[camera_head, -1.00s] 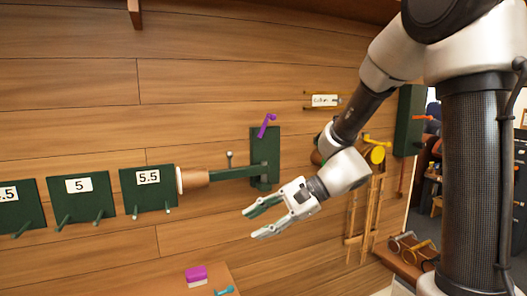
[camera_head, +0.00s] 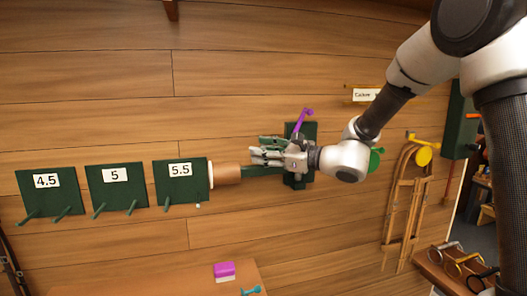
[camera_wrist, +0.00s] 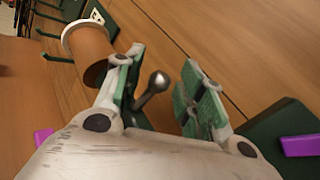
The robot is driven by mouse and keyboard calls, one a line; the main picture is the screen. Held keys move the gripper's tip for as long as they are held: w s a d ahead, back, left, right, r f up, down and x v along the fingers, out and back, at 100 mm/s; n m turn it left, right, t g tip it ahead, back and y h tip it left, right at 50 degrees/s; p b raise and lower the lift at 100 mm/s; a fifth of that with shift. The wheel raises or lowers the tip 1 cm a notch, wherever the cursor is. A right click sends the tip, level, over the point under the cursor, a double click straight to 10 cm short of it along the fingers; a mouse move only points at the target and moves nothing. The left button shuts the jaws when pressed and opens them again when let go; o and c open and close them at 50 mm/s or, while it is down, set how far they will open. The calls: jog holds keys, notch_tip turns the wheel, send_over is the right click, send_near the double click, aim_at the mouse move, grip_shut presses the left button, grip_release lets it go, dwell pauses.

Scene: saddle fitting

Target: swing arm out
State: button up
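The swing arm (camera_head: 262,171) is a green bar on a green wall bracket (camera_head: 308,132), with a brown cylinder (camera_head: 227,174) and pale disc at its left end. It lies along the wall. In the wrist view the brown cylinder (camera_wrist: 88,48) shows beyond my left finger. A metal ball-topped knob (camera_wrist: 157,82) stands between my fingers, nearer the left one, with no clear contact. My gripper (camera_head: 256,150) is open in front of the bar; it also shows in the wrist view (camera_wrist: 163,62). A purple lever (camera_head: 303,120) sticks up from the bracket. My gripper hides part of bar and bracket.
Green panels marked 4.5, 5 and 5.5 (camera_head: 180,185), with pegs, hang left of the cylinder. A table (camera_head: 185,282) below holds a purple and white block (camera_head: 225,272). A wooden rack (camera_head: 407,205) hangs at the right.

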jog(key=shift+a, duration=0.15)
grip_shut()
